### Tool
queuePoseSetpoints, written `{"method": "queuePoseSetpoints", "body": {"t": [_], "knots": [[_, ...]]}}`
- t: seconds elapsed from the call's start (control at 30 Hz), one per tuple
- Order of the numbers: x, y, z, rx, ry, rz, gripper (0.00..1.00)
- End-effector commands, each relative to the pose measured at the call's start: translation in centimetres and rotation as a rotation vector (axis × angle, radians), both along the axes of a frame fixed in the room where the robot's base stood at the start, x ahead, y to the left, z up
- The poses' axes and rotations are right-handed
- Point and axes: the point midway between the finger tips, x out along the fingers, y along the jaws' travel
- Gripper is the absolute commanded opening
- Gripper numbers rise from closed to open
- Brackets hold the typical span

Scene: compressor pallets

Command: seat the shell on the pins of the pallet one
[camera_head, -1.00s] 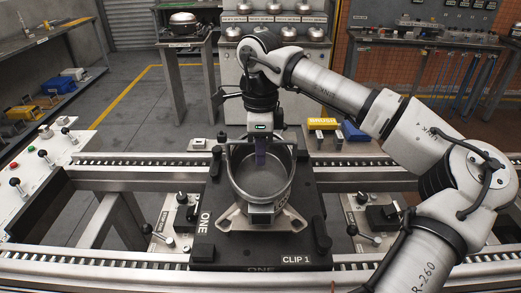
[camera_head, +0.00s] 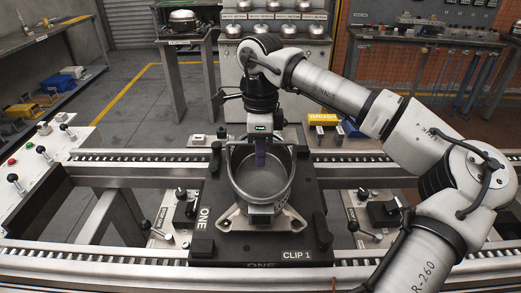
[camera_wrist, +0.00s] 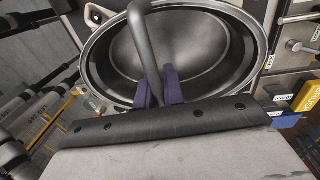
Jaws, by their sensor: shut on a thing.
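The shell (camera_head: 262,192) is a grey, open, round metal pot with a bail handle over its top. It is on the black pallet marked ONE (camera_head: 228,251), over a light metal base plate with splayed feet. My gripper (camera_head: 260,158) is above the shell's far rim. In the wrist view its purple fingers (camera_wrist: 159,92) are shut on the bail handle (camera_wrist: 142,45), with the shell's hollow inside (camera_wrist: 195,50) beyond. The shell looks upright. The pins are hidden beneath it, so I cannot tell whether it rests on them.
A control panel (camera_head: 40,160) is at the left. A shelf of metal domes (camera_head: 275,30) and a yellow box (camera_head: 323,120) are behind.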

Motion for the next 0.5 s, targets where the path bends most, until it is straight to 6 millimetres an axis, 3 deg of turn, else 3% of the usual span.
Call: {"method": "queuePoseSetpoints", "body": {"t": [0.5], "knots": [[0.03, 0.02, -0.9, 0.001, -0.003, 0.0, 0.0]]}}
